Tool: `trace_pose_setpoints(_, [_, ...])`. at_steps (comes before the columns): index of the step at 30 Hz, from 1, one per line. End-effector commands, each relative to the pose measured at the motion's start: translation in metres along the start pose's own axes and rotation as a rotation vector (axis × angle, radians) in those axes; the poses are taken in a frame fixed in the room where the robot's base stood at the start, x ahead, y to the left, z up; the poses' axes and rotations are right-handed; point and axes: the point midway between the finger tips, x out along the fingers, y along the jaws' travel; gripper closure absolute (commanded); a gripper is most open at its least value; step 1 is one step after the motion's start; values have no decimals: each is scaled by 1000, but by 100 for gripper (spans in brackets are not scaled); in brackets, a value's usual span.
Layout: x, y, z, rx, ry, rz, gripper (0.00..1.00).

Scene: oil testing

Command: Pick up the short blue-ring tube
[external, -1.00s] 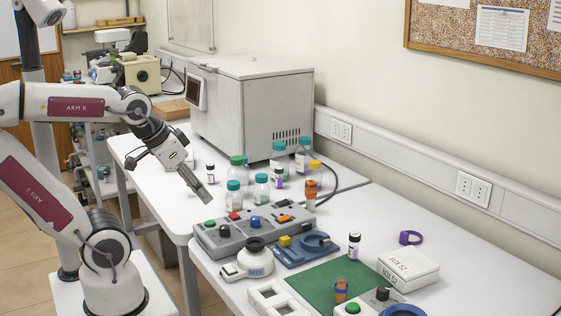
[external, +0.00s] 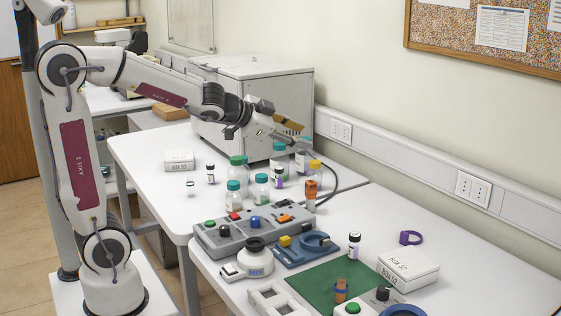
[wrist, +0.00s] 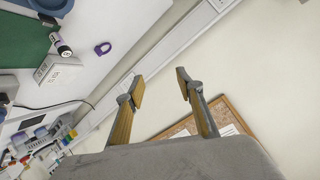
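A short orange-brown tube with a blue ring (external: 341,290) stands on the green mat (external: 318,279) near the front of the bench. I cannot make it out in the wrist view, where part of the green mat (wrist: 22,45) shows at the upper left. My gripper (external: 297,130) is raised in front of the white oven-like box, well above and behind the tube. In the wrist view my gripper (wrist: 160,88) has its two fingers apart with nothing between them.
A grey button panel (external: 245,232), a blue holder (external: 305,248) and a white-labelled vial (external: 354,245) lie around the mat. Several bottles, including a green-capped bottle (external: 237,172), stand below my gripper. A white box (external: 408,268) and purple ring (external: 410,238) are at right.

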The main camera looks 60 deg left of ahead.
Motion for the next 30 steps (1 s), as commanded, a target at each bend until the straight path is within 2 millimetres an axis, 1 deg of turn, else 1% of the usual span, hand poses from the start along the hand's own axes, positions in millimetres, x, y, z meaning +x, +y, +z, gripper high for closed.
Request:
trace_pose_setpoints(1, [12, 6, -6, 25, 25, 22, 63])
trace_pose_setpoints(6, [43, 30, -29, 106, 122, 112, 63])
trace_pose_setpoints(11, [68, 61, -44, 172, 206, 221, 63])
trace_pose_setpoints(15, [85, 93, -50, 222, 273, 333, 63])
trace_pose_setpoints(20, [98, 134, -48, 270, 338, 479, 63])
trace_pose_setpoints(21, [100, 144, -46, 280, 352, 520, 63])
trace_pose_setpoints(23, [103, 160, -42, 293, 372, 581, 63])
trace_pose_setpoints(27, [104, 196, -29, 317, 412, 732, 63])
trace_pose_setpoints(30, [101, 221, -17, 327, 435, 847, 63])
